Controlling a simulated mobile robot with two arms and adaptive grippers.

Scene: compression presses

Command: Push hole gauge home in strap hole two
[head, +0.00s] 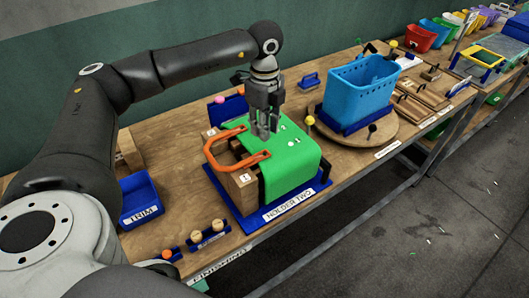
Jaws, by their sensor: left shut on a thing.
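The green strap (293,155) lies draped over a wooden block on the blue holder labelled HOLDER TWO (240,222). A few small pale marks or holes show on the strap's top, to the right of my gripper. An orange U-shaped handle (211,155) reaches over the block's left side. My left gripper (263,135) points down with its fingertips at the top of the strap, near the handle's far end. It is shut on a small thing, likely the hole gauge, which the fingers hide. I cannot tell how deep it sits. My right gripper is not in view.
A blue basket (361,90) stands on a round wooden board to the right. A yellow-knobbed pin (309,121) stands close to the strap. A blue TRIM bin (139,196) sits at left. Wooden knobs (195,235) line the front edge.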

